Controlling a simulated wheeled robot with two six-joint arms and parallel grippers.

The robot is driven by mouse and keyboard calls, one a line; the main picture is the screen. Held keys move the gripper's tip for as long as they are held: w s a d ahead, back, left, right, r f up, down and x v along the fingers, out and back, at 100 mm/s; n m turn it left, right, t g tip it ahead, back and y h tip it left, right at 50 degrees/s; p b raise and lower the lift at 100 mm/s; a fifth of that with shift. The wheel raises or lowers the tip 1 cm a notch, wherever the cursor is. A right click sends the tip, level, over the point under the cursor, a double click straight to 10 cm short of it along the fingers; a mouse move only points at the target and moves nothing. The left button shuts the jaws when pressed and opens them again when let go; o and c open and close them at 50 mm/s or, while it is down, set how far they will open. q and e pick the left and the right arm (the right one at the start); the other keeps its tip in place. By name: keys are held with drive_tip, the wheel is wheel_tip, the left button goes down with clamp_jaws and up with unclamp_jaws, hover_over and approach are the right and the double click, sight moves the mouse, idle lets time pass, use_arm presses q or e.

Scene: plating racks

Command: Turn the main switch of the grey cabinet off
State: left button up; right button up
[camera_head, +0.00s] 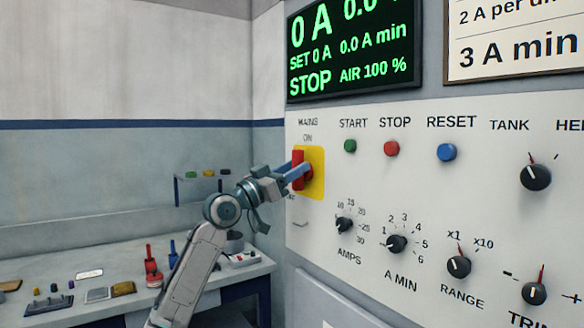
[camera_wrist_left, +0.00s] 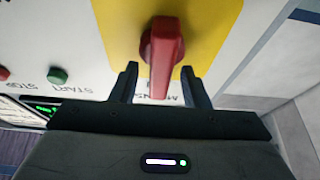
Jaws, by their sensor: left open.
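The grey cabinet's front panel (camera_head: 420,200) carries the main switch (camera_head: 298,170), a red handle on a yellow plate (camera_head: 317,185) under the words MAINS and ON. In the head view the handle stands upright. My left gripper (camera_head: 296,171) is at the handle, its jaws open. In the left wrist view the red handle (camera_wrist_left: 162,55) reaches down between the two fingers of the left gripper (camera_wrist_left: 163,80), with a gap on each side. The fingers partly hide the switch in the head view. My right gripper is not in view.
A green START button (camera_head: 350,146), red STOP button (camera_head: 391,148) and blue RESET button (camera_head: 446,152) sit right of the switch. Black knobs, such as the AMPS knob (camera_head: 344,225), lie below. The display (camera_head: 352,45) reads 0 A and STOP. A bench (camera_head: 110,300) with small items stands at left.

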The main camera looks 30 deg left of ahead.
use_arm(q)
drive_tip(key=shift+s, duration=0.15)
clamp_jaws()
